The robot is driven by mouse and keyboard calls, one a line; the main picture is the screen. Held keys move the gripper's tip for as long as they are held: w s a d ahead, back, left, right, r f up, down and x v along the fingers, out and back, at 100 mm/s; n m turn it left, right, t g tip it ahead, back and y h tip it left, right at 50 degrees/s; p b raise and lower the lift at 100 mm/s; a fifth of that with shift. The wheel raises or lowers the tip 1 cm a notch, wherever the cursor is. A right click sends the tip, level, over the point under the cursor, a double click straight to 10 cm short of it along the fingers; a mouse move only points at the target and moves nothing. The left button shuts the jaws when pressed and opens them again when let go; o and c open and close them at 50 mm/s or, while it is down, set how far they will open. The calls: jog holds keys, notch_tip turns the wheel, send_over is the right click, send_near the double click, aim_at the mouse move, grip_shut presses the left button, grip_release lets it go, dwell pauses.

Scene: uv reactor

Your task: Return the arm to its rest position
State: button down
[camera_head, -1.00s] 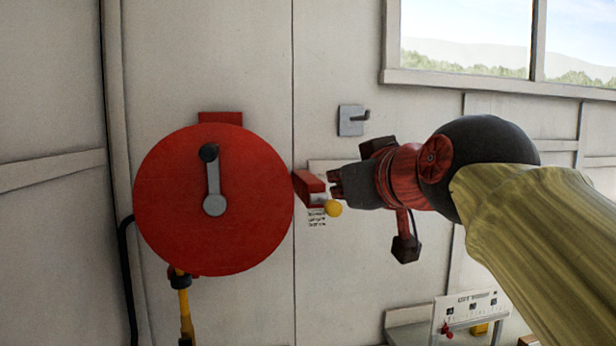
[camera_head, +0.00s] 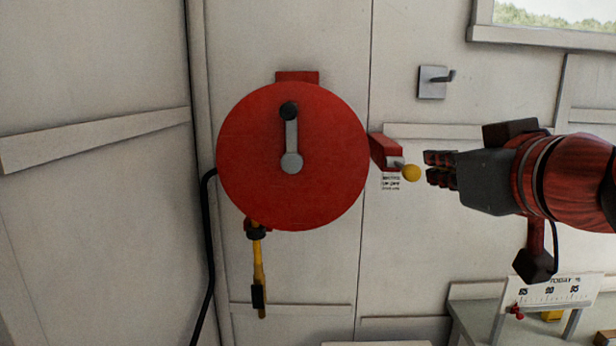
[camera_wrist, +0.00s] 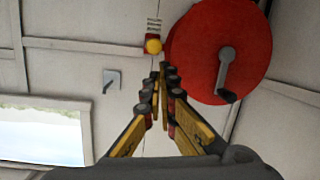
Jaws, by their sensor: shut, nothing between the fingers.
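My gripper (camera_head: 430,169) is at the right of the head view, pointing left. Its fingers are shut with nothing between them. Its tips are just right of a yellow ball knob (camera_head: 411,173) and look apart from it. The knob sits on a red wall box (camera_head: 386,152). My forearm is mostly out of the head view.
A large red disc (camera_head: 250,150) with a grey crank (camera_head: 291,140) is on the wall left of the box. A yellow nozzle (camera_head: 260,270) hangs below it. A grey hook plate (camera_head: 432,82) is above my gripper. A bench (camera_head: 470,318) stands lower right.

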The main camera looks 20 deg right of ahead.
notch_tip(320, 180, down, 20)
jog(key=m+g, duration=0.3)
jog(key=g, duration=0.2)
jog(key=s+a+f+n+g+y, duration=0.1)
jog(key=s+a+f, duration=0.1)
jog(key=f, duration=0.5)
jog(key=s+a+f+n+g+y, duration=0.1)
jog(key=s+a+f+g, duration=0.1)
jog(key=f, duration=0.6)
jog(key=s+a+f+n+g+y, duration=0.1)
jog(key=s+a+f, duration=0.2)
jog(key=a+f, duration=0.3)
jog(key=shift+s+f+n+g, duration=0.3)
jog(key=shift+f, duration=0.45)
jog(key=shift+a, duration=0.15)
